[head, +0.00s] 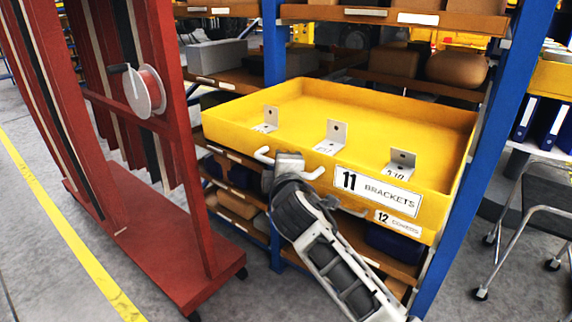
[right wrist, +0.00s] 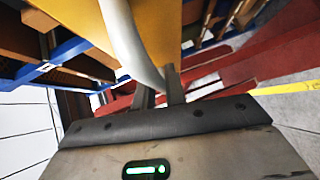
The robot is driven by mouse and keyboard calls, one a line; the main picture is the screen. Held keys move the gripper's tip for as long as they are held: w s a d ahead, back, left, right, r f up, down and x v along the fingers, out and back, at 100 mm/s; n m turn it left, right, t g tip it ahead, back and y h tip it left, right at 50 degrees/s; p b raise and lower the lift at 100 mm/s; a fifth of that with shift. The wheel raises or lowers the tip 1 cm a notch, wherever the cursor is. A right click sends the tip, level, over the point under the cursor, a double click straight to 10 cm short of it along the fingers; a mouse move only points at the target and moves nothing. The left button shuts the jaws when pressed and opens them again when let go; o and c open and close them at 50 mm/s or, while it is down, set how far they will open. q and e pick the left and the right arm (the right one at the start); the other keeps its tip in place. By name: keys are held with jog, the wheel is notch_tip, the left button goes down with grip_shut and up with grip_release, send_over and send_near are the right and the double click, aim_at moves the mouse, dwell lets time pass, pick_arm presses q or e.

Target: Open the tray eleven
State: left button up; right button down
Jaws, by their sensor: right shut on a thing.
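Tray eleven (head: 365,110) is a yellow tray labelled "11 BRACKETS" (head: 376,190) on its front. It stands well out from the blue rack, with its inside exposed from above. Three metal brackets (head: 334,136) stand apart on its floor. Its pale curved handle (head: 262,154) is at the left part of the front. My right gripper (head: 288,165) is at this handle, shut on it and hiding its middle. In the right wrist view the fingers (right wrist: 160,88) close on the pale handle bar (right wrist: 124,38), with the yellow tray front behind. My left gripper is not in view.
A "12" label (head: 398,222) shows just below tray eleven. A red wheeled frame (head: 150,240) with a cable reel (head: 144,92) stands close on the left. A chair (head: 545,205) stands at the right. Blue rack posts (head: 480,165) flank the tray. Floor is clear in front.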

jog(key=c, duration=1.5)
grip_release()
jog(key=shift+o, duration=0.2)
jog(key=shift+s, duration=0.1)
jog(key=v, duration=1.5)
jog(key=shift+s+b, duration=0.3)
jog(key=shift+s, duration=0.1)
jog(key=shift+d, duration=0.1)
